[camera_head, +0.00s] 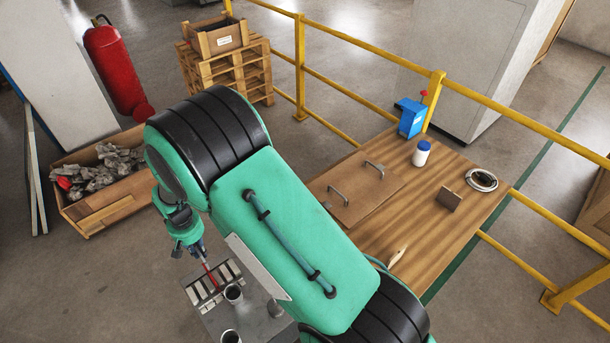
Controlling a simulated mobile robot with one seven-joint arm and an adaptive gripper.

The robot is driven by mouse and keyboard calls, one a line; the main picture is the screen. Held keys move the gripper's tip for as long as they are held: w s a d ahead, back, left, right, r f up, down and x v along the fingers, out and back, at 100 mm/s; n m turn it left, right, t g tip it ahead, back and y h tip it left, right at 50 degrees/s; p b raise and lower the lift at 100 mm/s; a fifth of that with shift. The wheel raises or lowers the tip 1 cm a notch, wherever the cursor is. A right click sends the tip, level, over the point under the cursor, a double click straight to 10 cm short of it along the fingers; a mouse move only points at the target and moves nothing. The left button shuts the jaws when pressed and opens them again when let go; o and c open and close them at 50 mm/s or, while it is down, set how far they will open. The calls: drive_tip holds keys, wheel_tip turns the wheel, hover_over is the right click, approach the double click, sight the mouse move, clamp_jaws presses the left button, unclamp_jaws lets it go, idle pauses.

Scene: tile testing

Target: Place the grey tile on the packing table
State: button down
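My gripper (205,262) points down at the left end of my green arm, over a small grey work surface (207,318). Its fingers are too small and partly hidden to tell whether they are open or shut. A thin red part shows at its tip. Several pale and dark tiles (199,291) lie in a row just below it; I cannot tell which one is the grey tile. A wooden table (455,229) stands at the right, apart from the gripper; no tile can be made out on it. I cannot tell for sure that it is the packing table.
The wooden table holds a hinged-looking brown panel with handles (352,190), a blue box (411,119), a white jar (421,155), a brown block (449,200) and a cable coil (482,180). A yellow railing (372,75) runs behind.

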drive_tip(key=w+d+m, duration=0.1)
drive_tip(key=w+d, duration=0.7)
drive_tip(key=d, duration=0.5)
drive_tip(key=w+d, duration=0.7)
drive_tip(key=d, duration=0.7)
drive_tip(key=w+d+m, duration=0.1)
drive_tip(key=w+d, duration=0.7)
drive_tip(key=d, duration=0.5)
drive_tip(key=s+d+m+b, duration=0.1)
drive_tip(key=s+d, duration=0.1)
drive_tip(key=d, duration=1.8)
drive_tip(key=s+d+m+b, duration=0.1)
drive_tip(key=s+d, duration=0.1)
drive_tip(key=d, duration=1.8)
drive_tip(key=shift+f, duration=2.45)
drive_tip(key=w+d, duration=0.1)
drive_tip(key=w, duration=0.4)
drive_tip(key=w+d+f+b, duration=0.1)
drive_tip(key=w, duration=0.4)
drive_tip(key=w+d, duration=0.2)
drive_tip(key=w, duration=0.3)
drive_tip(key=shift+w+f, duration=0.25)
